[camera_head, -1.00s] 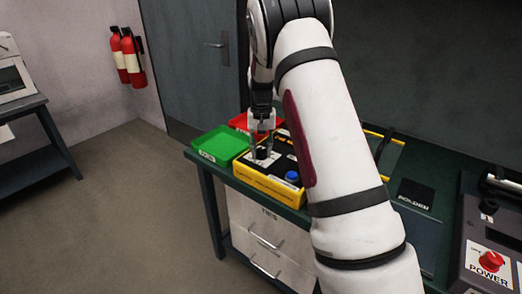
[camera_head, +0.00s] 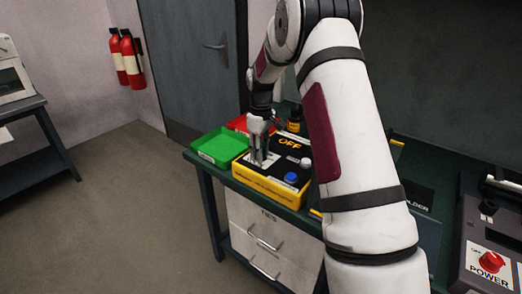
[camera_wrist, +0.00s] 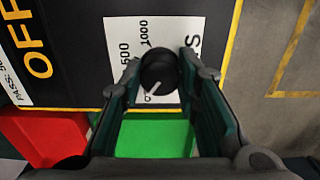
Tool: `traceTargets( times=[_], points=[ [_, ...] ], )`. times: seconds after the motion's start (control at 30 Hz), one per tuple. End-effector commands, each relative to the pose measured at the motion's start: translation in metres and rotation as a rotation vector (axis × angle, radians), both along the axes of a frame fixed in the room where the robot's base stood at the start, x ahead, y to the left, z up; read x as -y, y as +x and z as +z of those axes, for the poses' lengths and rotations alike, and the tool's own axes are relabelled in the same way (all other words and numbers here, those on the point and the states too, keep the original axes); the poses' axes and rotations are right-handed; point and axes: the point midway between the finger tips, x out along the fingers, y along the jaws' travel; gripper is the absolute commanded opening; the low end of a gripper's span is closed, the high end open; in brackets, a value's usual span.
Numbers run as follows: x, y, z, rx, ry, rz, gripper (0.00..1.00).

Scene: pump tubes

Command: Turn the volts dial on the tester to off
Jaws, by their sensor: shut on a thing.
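The tester (camera_head: 265,184) is a yellow-edged box with a black top on the bench, with large yellow "OFF" lettering on it; its black top also fills the upper left of the wrist view (camera_wrist: 75,60). Its volts dial (camera_wrist: 159,70) is a round black knob with a white pointer line, on a white scale label (camera_wrist: 120,35) that reads 500 and 1000. The pointer aims down-left, toward a partly hidden mark. My gripper (camera_wrist: 159,68) is shut on the dial, one finger on each side. In the head view my gripper (camera_head: 259,160) hides the dial.
A green tray (camera_head: 220,147) and a red tray (camera_head: 238,123) stand beside the tester. A blue knob (camera_head: 291,177) is on the tester's top. A panel with a red power knob (camera_head: 491,261) is at the far right. A drawer unit (camera_head: 262,235) is below.

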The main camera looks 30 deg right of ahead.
Motion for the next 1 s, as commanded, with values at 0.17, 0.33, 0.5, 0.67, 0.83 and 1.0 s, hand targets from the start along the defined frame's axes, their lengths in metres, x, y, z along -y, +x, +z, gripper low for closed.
traceTargets(
  times=[0.17,0.33,0.5,0.67,0.83,1.0],
  points=[
    [0.0005,0.0000,0.0002,0.001,0.000,0.104,0.01],
    [-0.0001,0.0003,0.0001,0.001,0.000,0.172,0.01],
    [0.0001,0.0003,0.0000,0.001,0.000,0.205,0.01],
    [0.0002,0.0002,-0.0001,0.000,0.000,0.216,0.01],
    [0.0002,0.0002,-0.0001,0.000,0.000,0.217,0.01],
    [0.0004,0.0002,-0.0001,0.000,0.000,0.217,0.36]
  ],
)
